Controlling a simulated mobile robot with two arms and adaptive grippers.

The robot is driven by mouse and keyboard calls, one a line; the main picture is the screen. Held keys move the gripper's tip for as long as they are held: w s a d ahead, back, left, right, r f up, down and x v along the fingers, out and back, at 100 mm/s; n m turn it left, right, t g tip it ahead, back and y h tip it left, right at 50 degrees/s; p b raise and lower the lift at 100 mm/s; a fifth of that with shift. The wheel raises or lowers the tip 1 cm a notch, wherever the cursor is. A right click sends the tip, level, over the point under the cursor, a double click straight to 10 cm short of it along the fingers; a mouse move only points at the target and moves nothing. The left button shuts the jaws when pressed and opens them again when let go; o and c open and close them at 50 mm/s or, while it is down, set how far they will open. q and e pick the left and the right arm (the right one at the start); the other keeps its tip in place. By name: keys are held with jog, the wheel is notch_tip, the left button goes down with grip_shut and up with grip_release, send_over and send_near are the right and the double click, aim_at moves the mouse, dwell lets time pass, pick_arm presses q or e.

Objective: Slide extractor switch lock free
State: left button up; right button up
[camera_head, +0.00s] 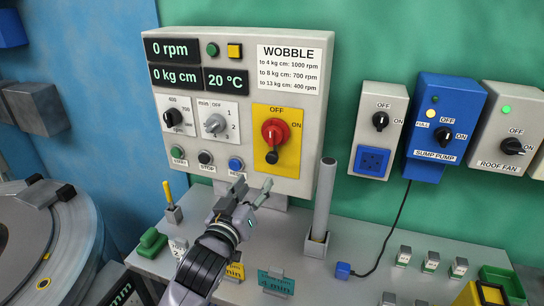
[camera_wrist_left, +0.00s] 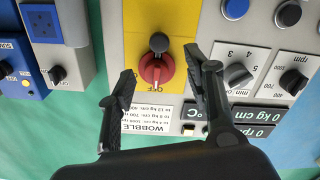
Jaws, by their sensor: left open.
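The red rotary switch (camera_head: 275,131) sits on a yellow plate marked OFF and ON, on the front of the grey control box. A black round-ended piece (camera_head: 272,157), which looks like the switch lock, sits at its lower end. In the left wrist view, turned upside down, the red switch (camera_wrist_left: 155,72) and the black piece (camera_wrist_left: 159,42) show between the fingers. My left gripper (camera_head: 253,190) is open and empty, below the black piece in the head view. It also shows in the left wrist view (camera_wrist_left: 161,65), with a finger on each side. I see no contact. My right gripper is not in view.
The grey box (camera_head: 325,75) carries other knobs, displays and buttons, including the blue button (camera_head: 236,164) near my gripper. An upright grey rod (camera_head: 324,200) stands in a holder on the right. Small cards and blocks stand on the ledge below.

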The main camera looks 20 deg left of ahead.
aim_at(271, 160)
pick_arm(q)
jog(key=w+p, duration=0.1)
jog(key=w, duration=0.7)
jog(key=w+p, duration=0.1)
jog(key=w, duration=0.4)
jog(key=shift+d+p, duration=0.3)
grip_shut()
